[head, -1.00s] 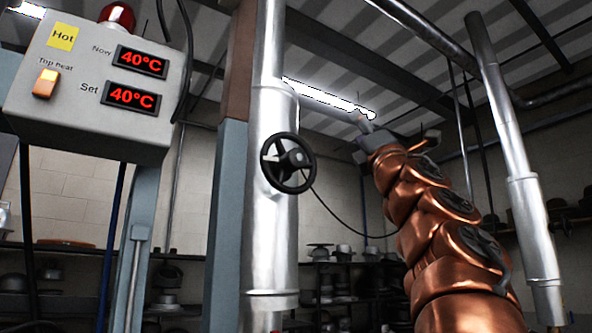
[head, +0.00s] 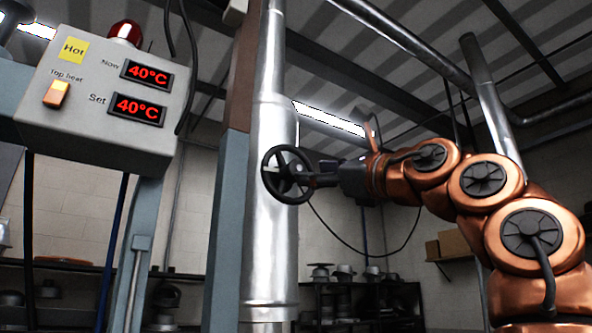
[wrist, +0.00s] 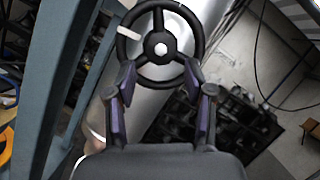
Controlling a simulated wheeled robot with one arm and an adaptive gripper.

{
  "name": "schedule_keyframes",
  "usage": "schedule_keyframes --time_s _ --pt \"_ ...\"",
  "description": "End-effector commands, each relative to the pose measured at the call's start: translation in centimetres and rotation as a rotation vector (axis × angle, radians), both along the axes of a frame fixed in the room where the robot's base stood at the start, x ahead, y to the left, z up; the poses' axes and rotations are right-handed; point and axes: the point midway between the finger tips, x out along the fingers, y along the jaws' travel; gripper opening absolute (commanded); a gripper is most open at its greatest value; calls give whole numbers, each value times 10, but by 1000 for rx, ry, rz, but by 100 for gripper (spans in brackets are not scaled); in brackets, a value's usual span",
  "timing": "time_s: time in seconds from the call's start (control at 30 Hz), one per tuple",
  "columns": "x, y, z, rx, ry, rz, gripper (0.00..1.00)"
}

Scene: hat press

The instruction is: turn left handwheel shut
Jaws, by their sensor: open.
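The black handwheel (head: 287,174) is mounted on the silver vertical pipe (head: 270,235) in the head view. My gripper (head: 318,180) is at the right side of the wheel in the head view. In the wrist view my gripper (wrist: 163,88) is open, its two fingers apart, with the tips close to the lower rim. I cannot tell whether they touch it.
A grey control box (head: 105,95) with two red 40°C displays and an orange switch hangs at the upper left. A blue-grey post (head: 228,215) stands just left of the pipe. Shelves (head: 365,300) with hat forms line the back wall.

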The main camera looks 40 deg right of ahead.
Motion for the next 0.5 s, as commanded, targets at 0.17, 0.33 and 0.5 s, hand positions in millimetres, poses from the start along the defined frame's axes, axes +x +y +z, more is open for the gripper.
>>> schedule_keyframes --time_s 0.17,0.33,0.5 --pt "23 3 12 3 -1 2 53" --pt "46 5 20 2 -1 3 53" --pt "58 7 22 3 -2 3 53"
